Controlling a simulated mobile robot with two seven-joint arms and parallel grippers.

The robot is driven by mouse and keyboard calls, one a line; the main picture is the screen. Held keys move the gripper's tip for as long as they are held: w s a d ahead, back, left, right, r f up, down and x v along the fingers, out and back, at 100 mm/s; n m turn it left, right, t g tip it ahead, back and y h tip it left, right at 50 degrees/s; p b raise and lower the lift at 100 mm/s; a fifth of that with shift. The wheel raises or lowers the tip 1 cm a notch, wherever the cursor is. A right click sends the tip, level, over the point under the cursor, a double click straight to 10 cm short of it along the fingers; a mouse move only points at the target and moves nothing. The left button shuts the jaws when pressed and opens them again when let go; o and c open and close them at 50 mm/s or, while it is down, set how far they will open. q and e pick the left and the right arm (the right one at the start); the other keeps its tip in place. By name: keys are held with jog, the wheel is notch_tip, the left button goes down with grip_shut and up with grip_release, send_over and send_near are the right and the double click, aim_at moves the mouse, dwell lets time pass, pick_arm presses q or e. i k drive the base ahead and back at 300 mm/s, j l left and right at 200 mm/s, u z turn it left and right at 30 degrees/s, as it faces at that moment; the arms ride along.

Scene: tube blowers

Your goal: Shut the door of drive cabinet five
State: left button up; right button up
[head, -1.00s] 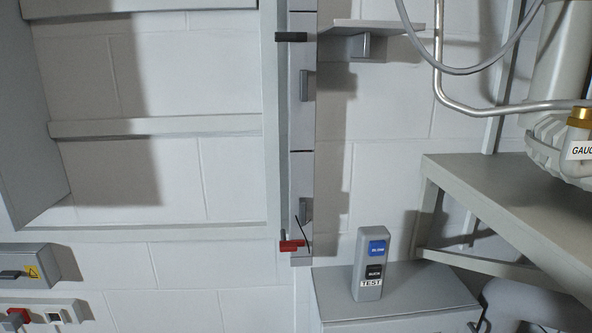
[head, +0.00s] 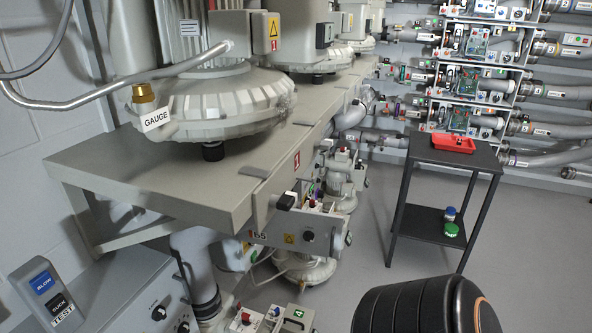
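I cannot make out any cabinet marked as drive cabinet five or its door. A small pale box marked "B5" (head: 258,234) hangs under the long bench, with a yellow warning sticker and a black knob on its front. I cannot tell whether it is the cabinet, or whether a door on it is open. Neither of my grippers shows in the head view. A dark rounded shape at the lower right may be part of me.
The long grey bench (head: 190,203) carries large blowers (head: 226,105). A black two-shelf table (head: 440,226) with a red tray (head: 453,143) stands on the right. A grey control box (head: 47,293) sits lower left. Pipe racks line the back wall. Floor between bench and table is clear.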

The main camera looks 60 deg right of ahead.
aim_at(285, 231)
jog(key=z, duration=1.95)
